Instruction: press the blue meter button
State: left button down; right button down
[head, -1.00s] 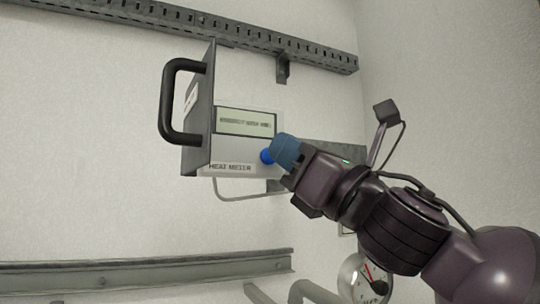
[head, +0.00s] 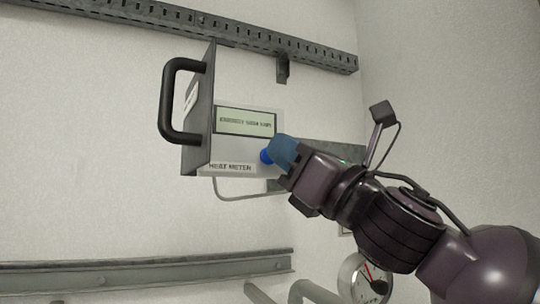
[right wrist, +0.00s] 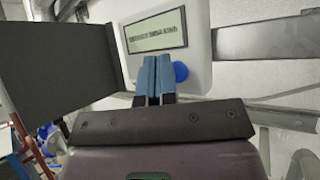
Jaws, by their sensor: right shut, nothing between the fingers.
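The heat meter (head: 235,165) is a pale box on the wall with a lit display (head: 246,121) and a "HEAT METER" label. Its round blue button (head: 266,156) sits below the display's right end, partly hidden by my right gripper (head: 279,152). That gripper's blue fingers are shut with nothing between them, and their tips overlap the button's edge in the head view. In the right wrist view the fingers (right wrist: 153,75) stand in front of the meter, with the blue button (right wrist: 180,72) just right of them. I cannot tell whether they touch. My left gripper is out of view.
A dark side panel with a black handle (head: 169,102) projects at the meter's left. A slotted rail (head: 200,24) runs above and another rail (head: 150,272) below. A round gauge (head: 362,279) and pipes (head: 318,292) are at the bottom right. The wall left of the handle is bare.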

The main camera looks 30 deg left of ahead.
jog(key=shift+w+a, duration=0.4)
jog(key=shift+a, duration=0.05)
dwell(1.8)
jog(key=shift+d+t, duration=0.1)
jog(key=shift+t, duration=0.2)
jog(key=shift+s+d+f, duration=0.1)
jog(key=shift+s+d, duration=0.1)
jog(key=shift+d, duration=0.35)
jog(key=s+d, duration=0.3)
jog(key=shift+s+d, duration=0.1)
jog(key=shift+d, duration=0.3)
jog(key=shift+s, duration=0.1)
dwell(4.1)
